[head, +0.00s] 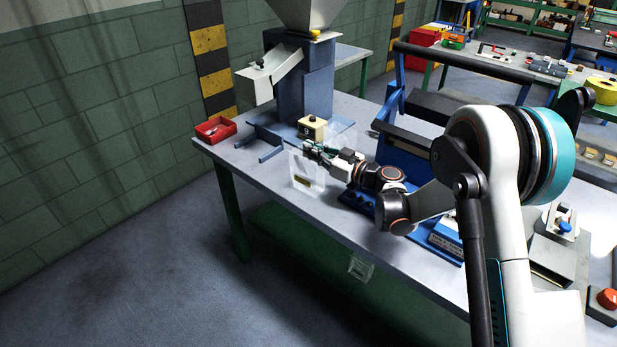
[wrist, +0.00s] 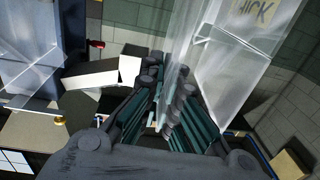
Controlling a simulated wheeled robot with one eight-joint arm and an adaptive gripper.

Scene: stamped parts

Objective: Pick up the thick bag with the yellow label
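A clear bag with a yellow label (wrist: 253,12) fills the upper right of the wrist view; the label's visible letters read "HICK". In the head view this clear bag (head: 305,168) stands upright at the table's near edge, its label low on its front. My gripper (head: 309,150) is at the bag's upper part. In the wrist view my gripper (wrist: 167,80) has its fingertips parted, with clear film passing between or just behind them. I cannot tell whether either finger touches it. A second clear bag (wrist: 28,72) is at the left of the wrist view.
A hopper machine (head: 305,85) and a cream block (head: 312,128) stand behind my gripper. A red bin (head: 215,129) sits at the table's left corner. A blue-framed machine (head: 400,150) is close on the right. Another labelled clear bag (head: 361,267) is below the table edge.

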